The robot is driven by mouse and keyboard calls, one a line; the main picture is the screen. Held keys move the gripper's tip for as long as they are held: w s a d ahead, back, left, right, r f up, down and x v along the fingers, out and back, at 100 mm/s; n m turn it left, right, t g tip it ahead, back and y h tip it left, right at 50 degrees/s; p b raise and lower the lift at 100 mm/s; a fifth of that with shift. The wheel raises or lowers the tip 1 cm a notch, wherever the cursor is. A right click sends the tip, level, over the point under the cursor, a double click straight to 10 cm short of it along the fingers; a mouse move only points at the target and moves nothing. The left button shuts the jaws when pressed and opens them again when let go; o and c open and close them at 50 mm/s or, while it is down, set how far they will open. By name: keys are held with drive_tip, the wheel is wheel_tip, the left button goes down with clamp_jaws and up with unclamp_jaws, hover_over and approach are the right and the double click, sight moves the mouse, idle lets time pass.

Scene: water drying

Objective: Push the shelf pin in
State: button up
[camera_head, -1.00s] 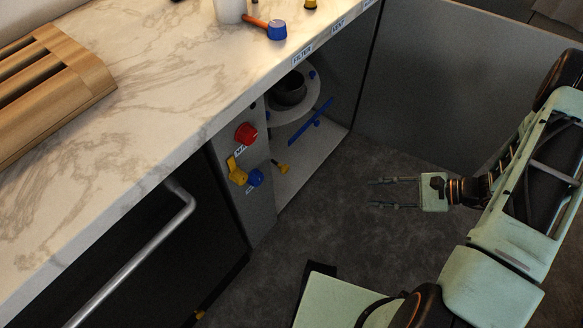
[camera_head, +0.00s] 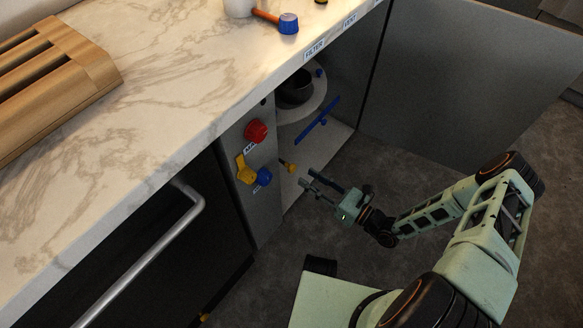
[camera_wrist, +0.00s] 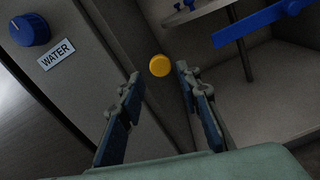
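The yellow shelf pin (camera_head: 288,168) sticks out at the left side of the open compartment under the counter. In the wrist view its round yellow head (camera_wrist: 160,65) faces me, just beyond and between my fingertips. My gripper (camera_head: 308,178) is open and empty, close to the pin in front of the compartment; it also shows in the wrist view (camera_wrist: 159,74), with a finger on each side of the pin's head. I cannot tell how far the pin is from the fingertips, and no contact shows. The pin's shaft is hidden in the wrist view.
Left of the pin, the cabinet panel bears a red knob (camera_head: 256,131), a yellow lever (camera_head: 246,170) and a blue knob (camera_head: 264,177); the wrist view shows a WATER label (camera_wrist: 56,53). A blue bar (camera_head: 318,121) crosses the compartment. The open door (camera_head: 440,90) stands right.

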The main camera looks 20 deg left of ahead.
sight(294, 169)
drive_tip(key=b+x, duration=0.1)
drive_tip(key=x, duration=0.6)
drive_tip(key=shift+a, duration=0.25)
drive_tip(key=shift+c, duration=0.6)
clamp_jaws()
